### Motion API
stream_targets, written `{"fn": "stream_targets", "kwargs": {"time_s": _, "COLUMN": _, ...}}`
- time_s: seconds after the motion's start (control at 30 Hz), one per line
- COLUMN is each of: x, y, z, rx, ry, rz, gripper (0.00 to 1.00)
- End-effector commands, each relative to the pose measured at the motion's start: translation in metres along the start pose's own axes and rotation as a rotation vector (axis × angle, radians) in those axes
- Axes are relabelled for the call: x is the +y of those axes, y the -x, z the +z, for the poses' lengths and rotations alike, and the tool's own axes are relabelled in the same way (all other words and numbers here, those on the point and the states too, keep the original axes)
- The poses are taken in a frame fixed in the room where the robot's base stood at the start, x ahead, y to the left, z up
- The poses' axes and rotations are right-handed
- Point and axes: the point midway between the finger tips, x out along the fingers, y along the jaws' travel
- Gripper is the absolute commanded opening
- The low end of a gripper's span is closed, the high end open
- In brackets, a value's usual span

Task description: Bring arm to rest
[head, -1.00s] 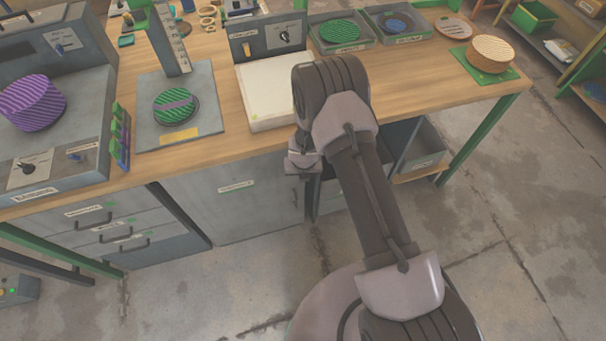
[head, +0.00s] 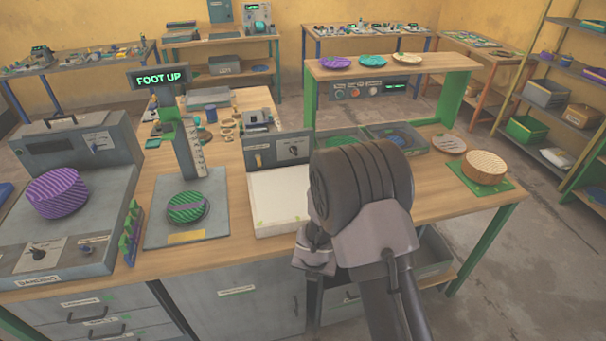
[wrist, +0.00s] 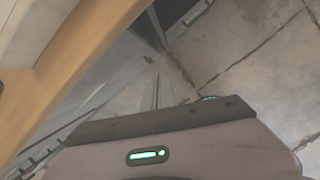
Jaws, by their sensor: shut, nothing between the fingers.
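My arm is folded at the front edge of the wooden bench (head: 222,255), in front of the white slab (head: 278,203). My gripper (head: 314,258) hangs beside the arm's big dark joint, near that edge. The joint and links partly hide it. In the wrist view its grey housing (wrist: 190,155), with a green light, fills the bottom. The gripper is shut and holds nothing. Beyond it, the wrist view shows the bench edge, grey cabinet fronts and concrete floor.
A press with a green-striped disc (head: 186,207) and a "FOOT UP" sign (head: 160,77) stands left of the slab. A purple-striped drum (head: 66,192) sits on the grey machine at far left. A tan round stack (head: 484,167) sits on a green mat at right. Open floor lies right.

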Motion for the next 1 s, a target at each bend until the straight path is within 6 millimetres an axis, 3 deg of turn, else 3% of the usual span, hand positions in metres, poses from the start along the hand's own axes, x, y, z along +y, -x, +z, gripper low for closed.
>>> {"fn": "stream_targets", "kwargs": {"time_s": 0.03, "x": -0.010, "y": 0.030, "z": 0.025, "rx": -0.057, "ry": -0.200, "rz": -0.007, "gripper": 0.00}}
{"fn": "stream_targets", "kwargs": {"time_s": 0.1, "x": -0.038, "y": 0.092, "z": 0.050, "rx": -0.134, "ry": -0.631, "rz": -0.013, "gripper": 0.00}}
{"fn": "stream_targets", "kwargs": {"time_s": 0.2, "x": -0.083, "y": 0.179, "z": 0.048, "rx": -0.196, "ry": -1.287, "rz": 0.024, "gripper": 0.00}}
{"fn": "stream_targets", "kwargs": {"time_s": 0.3, "x": -0.116, "y": 0.248, "z": 0.011, "rx": -0.172, "ry": -1.926, "rz": 0.102, "gripper": 0.00}}
{"fn": "stream_targets", "kwargs": {"time_s": 0.4, "x": -0.130, "y": 0.293, "z": -0.045, "rx": -0.042, "ry": -2.494, "rz": 0.183, "gripper": 0.00}}
{"fn": "stream_targets", "kwargs": {"time_s": 0.5, "x": -0.128, "y": 0.318, "z": -0.094, "rx": 0.158, "ry": -2.908, "rz": 0.228, "gripper": 0.00}}
{"fn": "stream_targets", "kwargs": {"time_s": 0.57, "x": -0.123, "y": 0.327, "z": -0.114, "rx": 0.273, "ry": -3.069, "rz": 0.235, "gripper": 0.00}}
{"fn": "stream_targets", "kwargs": {"time_s": 0.6, "x": -0.119, "y": 0.331, "z": -0.124, "rx": -0.331, "ry": 3.087, "rz": -0.228, "gripper": 0.00}}
{"fn": "stream_targets", "kwargs": {"time_s": 0.73, "x": -0.114, "y": 0.337, "z": -0.138, "rx": -0.400, "ry": 2.962, "rz": -0.201, "gripper": 0.00}}
{"fn": "stream_targets", "kwargs": {"time_s": 1.0, "x": -0.114, "y": 0.337, "z": -0.138, "rx": -0.400, "ry": 2.962, "rz": -0.201, "gripper": 0.00}}
